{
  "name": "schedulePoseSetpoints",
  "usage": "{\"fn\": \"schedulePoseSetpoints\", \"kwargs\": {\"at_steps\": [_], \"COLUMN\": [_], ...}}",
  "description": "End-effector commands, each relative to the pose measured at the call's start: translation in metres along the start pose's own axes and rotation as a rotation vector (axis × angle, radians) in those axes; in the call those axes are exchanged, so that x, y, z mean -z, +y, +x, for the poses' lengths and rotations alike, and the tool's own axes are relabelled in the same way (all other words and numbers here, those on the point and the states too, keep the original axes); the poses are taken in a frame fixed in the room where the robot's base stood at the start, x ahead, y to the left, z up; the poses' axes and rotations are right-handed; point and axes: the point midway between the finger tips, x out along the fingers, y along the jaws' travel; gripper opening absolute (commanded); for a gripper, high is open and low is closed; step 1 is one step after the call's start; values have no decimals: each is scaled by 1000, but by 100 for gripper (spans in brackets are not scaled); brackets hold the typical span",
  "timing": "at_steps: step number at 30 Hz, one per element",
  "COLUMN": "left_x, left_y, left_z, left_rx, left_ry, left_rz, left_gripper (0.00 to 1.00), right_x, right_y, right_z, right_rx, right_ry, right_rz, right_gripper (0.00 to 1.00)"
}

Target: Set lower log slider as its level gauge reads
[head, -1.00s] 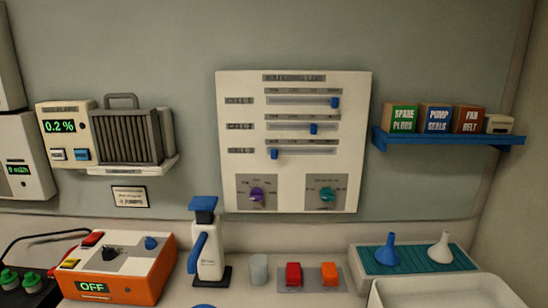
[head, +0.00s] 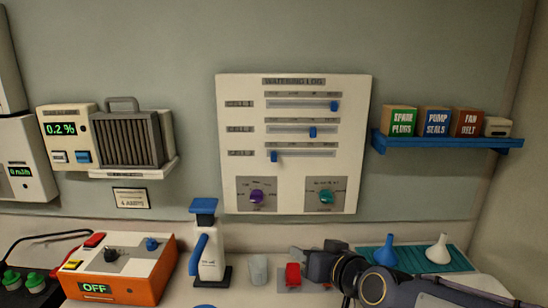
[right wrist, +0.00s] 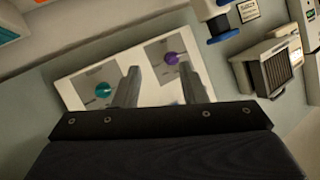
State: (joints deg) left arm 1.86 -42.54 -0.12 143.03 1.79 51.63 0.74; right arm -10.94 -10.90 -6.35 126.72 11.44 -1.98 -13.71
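The white watering log panel (head: 230,180) is on the wall and bears three horizontal sliders with blue knobs. The lower slider's knob (head: 274,157) sits near the left end of its track. The middle knob (head: 313,132) is right of centre and the upper knob (head: 334,106) is near the right end. My right gripper (head: 304,266) is below the panel, over the counter, apart from the sliders. In the right wrist view its fingers (right wrist: 158,72) are apart and empty, in front of the panel's purple and teal dials. My left gripper is out of view. I cannot make out a level gauge.
A blue-and-white bottle (head: 208,245), a clear cup (head: 258,268) and a red block (head: 292,275) stand on the counter. An orange box (head: 150,280) is at left. A blue shelf (head: 450,142) with small boxes is at right. The space before the sliders is clear.

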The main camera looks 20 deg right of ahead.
Motion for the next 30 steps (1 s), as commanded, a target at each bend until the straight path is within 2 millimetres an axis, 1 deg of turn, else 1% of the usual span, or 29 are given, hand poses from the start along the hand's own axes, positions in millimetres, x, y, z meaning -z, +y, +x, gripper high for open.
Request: {"fn": "schedulePoseSetpoints", "kwargs": {"at_steps": [1,3,6,9,13,18,22,30], "left_x": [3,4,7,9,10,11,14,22], "left_y": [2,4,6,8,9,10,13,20], "left_z": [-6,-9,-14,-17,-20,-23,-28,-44], "left_rx": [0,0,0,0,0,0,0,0], "left_ry": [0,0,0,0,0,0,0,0], "left_rz": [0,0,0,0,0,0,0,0], "left_gripper": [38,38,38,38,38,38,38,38], "right_x": [25,57,92,115,128,134,146,180], "right_y": [-6,-9,-17,-29,-43,-51,-48,-40], "right_z": [26,54,85,103,111,113,120,146], "right_rx": [-20,-68,-155,-242,-330,-382,-387,-386], "right_ry": [85,225,415,581,733,819,827,825], "right_rz": [-30,-76,-151,-225,-298,-338,-339,-338], "right_gripper": [38,38,38,38,38,38,38,38]}}
